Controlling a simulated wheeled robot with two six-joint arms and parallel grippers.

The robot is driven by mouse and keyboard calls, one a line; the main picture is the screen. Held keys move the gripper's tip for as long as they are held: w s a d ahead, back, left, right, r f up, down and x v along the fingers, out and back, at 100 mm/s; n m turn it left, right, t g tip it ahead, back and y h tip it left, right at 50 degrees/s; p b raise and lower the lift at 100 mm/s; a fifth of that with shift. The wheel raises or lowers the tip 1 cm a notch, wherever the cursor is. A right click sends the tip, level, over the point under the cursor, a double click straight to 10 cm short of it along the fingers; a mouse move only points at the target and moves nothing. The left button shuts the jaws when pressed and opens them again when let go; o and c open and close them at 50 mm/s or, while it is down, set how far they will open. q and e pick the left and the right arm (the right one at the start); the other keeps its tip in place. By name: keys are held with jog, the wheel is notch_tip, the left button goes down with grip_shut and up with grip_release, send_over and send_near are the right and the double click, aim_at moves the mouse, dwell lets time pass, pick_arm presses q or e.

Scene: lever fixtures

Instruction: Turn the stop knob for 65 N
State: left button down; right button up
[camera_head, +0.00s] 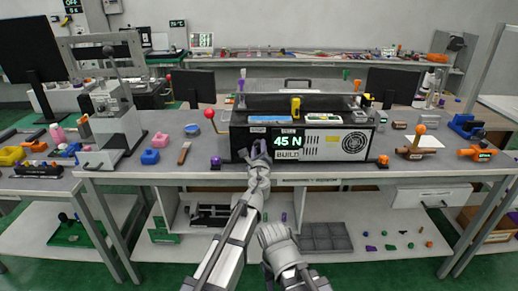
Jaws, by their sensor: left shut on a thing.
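A black box fixture (340,143) stands on the middle workbench. Its front has a small display (288,142) with green digits, too small to read surely, above a label reading BUILD. My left gripper (257,152) is at the box's lower front, left of the display. It is shut on what appears to be the stop knob, which its fingers hide. A red-balled lever (210,113) sticks out at the box's left. My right gripper (273,236) hangs low in front of the bench, away from the fixture; its jaws do not show clearly.
A purple knob (216,161) and an orange knob (383,160) are at the box's front corners. Loose small parts lie on the bench both sides. A shelf (330,208) lies below the bench.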

pick_arm(q)
jog(key=shift+m, duration=0.9)
pick_arm(e)
jog(key=shift+f, duration=0.1)
pick_arm(q)
jog(key=shift+s, duration=0.1)
jog(key=c, duration=0.5)
grip_release()
jog(key=s, duration=0.7)
jog(key=shift+s, duration=0.35)
pick_arm(e)
jog(key=shift+s+d, duration=0.65)
jog(key=shift+s, duration=0.2)
